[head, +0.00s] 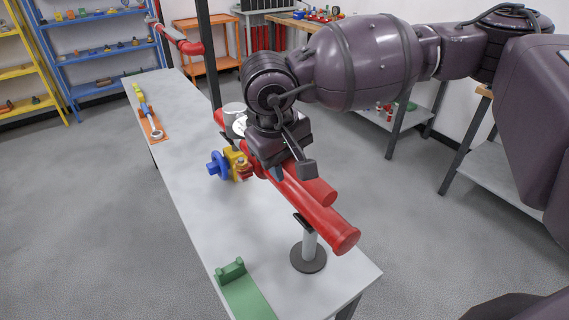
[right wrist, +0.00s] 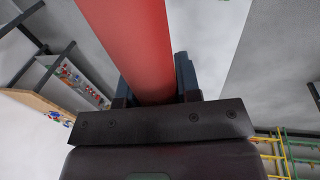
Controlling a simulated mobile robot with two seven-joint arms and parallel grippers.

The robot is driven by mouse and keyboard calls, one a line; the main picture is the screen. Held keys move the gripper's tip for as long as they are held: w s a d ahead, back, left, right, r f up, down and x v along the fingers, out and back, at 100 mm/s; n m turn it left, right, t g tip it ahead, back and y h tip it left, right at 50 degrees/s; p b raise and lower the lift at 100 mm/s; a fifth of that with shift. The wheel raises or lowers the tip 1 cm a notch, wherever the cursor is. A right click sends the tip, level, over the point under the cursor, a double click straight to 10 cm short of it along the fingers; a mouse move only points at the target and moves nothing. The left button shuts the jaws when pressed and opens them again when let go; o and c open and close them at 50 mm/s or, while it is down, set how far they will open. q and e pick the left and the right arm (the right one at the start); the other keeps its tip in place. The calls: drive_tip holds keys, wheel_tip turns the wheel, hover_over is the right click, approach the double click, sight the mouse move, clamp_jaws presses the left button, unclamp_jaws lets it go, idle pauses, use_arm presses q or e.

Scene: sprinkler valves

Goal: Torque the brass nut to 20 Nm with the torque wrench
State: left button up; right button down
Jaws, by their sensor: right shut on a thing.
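My right gripper (head: 291,173) is over the workbench, shut on a red pipe (head: 318,215). In the right wrist view the red pipe (right wrist: 135,45) runs between the two fingers. A brass-coloured valve fitting (head: 236,160) with a blue handwheel (head: 216,166) sits beside the pipe, left of the gripper. I cannot make out the brass nut separately; the gripper and pipes hide part of that area. A tool with a blue handle and a ring end (head: 156,134), which looks like the torque wrench, lies on an orange mat at the far left of the bench. My left gripper is not in view.
The grey bench (head: 190,140) is clear between the mat and the valve. A round-based pipe stand (head: 309,258) is under the pipe's near end. A green holder (head: 240,285) is at the front edge. Shelves (head: 95,50) stand behind.

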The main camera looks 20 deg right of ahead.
use_arm(q)
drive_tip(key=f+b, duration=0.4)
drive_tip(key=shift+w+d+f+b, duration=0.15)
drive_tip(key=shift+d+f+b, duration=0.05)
drive_tip(key=shift+b, duration=0.15)
use_arm(e)
drive_tip(key=a+x, duration=0.1)
drive_tip(key=x, duration=0.5)
drive_tip(key=shift+s+f, duration=0.15)
drive_tip(key=shift+f, duration=0.3)
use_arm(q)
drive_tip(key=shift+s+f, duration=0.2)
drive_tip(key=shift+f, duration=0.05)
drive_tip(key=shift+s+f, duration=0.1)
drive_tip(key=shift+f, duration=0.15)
use_arm(e)
drive_tip(key=shift+a, duration=0.1)
use_arm(q)
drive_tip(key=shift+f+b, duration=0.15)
drive_tip(key=shift+b, duration=0.15)
idle(0.4)
